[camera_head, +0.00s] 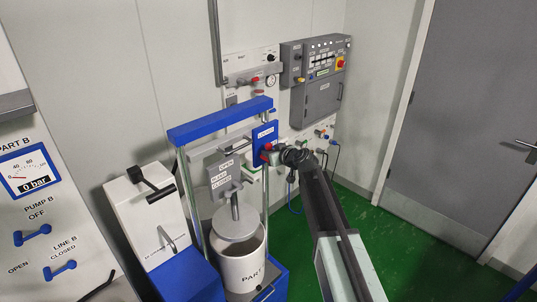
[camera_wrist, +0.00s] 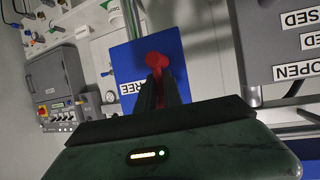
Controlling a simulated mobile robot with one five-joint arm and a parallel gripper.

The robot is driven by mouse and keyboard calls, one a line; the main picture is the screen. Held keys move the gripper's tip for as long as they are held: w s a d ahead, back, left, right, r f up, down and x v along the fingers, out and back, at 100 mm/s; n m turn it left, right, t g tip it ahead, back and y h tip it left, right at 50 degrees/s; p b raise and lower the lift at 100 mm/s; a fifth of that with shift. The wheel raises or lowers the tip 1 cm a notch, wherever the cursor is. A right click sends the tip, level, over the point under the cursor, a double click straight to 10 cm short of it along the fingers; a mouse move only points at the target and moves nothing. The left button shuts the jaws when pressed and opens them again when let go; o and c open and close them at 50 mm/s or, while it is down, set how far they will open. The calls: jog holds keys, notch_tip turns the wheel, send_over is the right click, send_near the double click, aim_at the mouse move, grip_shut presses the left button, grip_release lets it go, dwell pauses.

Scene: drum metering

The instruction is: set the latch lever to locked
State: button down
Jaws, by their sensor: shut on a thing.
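The latch lever is red and sits on a blue plate (camera_head: 262,130) on the drum press frame. In the wrist view the red lever (camera_wrist: 153,59) stands in front of the blue plate (camera_wrist: 130,58). A white label on the plate, partly hidden by my fingers, shows "REE". My gripper (camera_wrist: 161,84) is shut on the red lever, with its rounded end showing beyond the fingertips. In the head view my gripper (camera_head: 274,154) is at the plate, and only a little red (camera_head: 267,147) shows there. A small label at the plate's top is too small to read surely.
A grey box with "OPEN" and "CLOSED" labels (camera_head: 223,178) stands left of the plate, above a white drum (camera_head: 241,262). A blue crossbeam (camera_head: 221,119) runs above. A grey control cabinet (camera_head: 316,78) is on the wall behind. Green floor (camera_head: 400,255) is free at right.

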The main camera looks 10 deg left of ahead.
jog(key=c, duration=1.5)
grip_release()
jog(key=shift+r, duration=0.1)
jog(key=shift+c, duration=0.2)
jog(key=shift+o, duration=0.2)
jog(key=shift+s+d+r, duration=0.1)
jog(key=shift+s+r, duration=0.05)
